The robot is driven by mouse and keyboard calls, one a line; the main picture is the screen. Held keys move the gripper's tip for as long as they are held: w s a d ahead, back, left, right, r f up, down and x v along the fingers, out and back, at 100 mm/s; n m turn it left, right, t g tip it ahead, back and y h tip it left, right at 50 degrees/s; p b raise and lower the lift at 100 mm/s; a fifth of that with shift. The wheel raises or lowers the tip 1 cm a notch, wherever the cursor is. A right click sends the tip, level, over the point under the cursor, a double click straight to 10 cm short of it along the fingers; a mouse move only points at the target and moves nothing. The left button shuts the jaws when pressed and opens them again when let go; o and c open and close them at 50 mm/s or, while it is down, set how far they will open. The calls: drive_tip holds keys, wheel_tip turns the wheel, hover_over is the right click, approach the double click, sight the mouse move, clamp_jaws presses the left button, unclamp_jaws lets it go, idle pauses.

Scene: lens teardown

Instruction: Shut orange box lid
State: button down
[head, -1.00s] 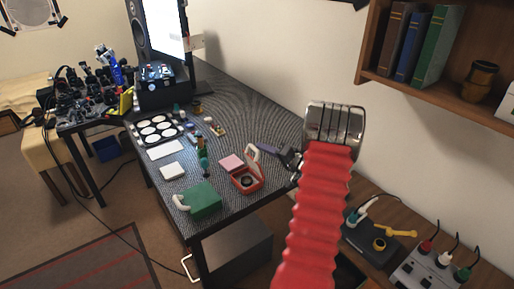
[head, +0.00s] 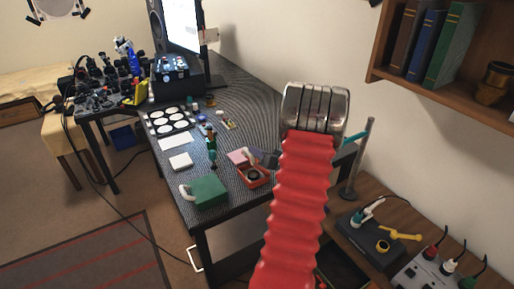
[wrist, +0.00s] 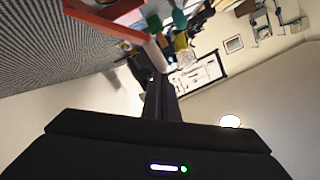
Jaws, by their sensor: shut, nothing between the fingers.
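The orange-red box (head: 254,179) sits on the desk with a dark round thing inside. Its lid stands raised on the right side in the head view, partly covered by my arm and gripper. My gripper (head: 269,160) is a dark shape just behind and right of the box, close to the lid. In the wrist view my gripper (wrist: 160,82) has its dark fingers shut and empty. A red-orange edge (wrist: 105,24) of the box or lid crosses the upper left there, near the fingertips. I cannot tell whether they touch.
A green case (head: 209,192) with a white handle stands left of the box. A pink block (head: 237,157) lies behind it, and a small green figure (head: 212,150) stands to the left. The desk (head: 245,125) is mostly clear toward the back right.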

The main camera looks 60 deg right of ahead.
drive_tip(key=shift+n+h, duration=0.3)
drive_tip(key=shift+n, duration=0.2)
drive_tip(key=shift+w+a+f, duration=0.55)
drive_tip(key=shift+a+f, duration=0.65)
drive_tip(key=shift+f, duration=0.2)
drive_tip(key=shift+w+a+f, duration=0.55)
drive_tip(key=shift+a+f, duration=0.6)
drive_tip(key=shift+f, duration=0.2)
drive_tip(key=shift+w+a+f, duration=0.55)
drive_tip(key=shift+a+f, duration=0.65)
drive_tip(key=shift+f, duration=0.2)
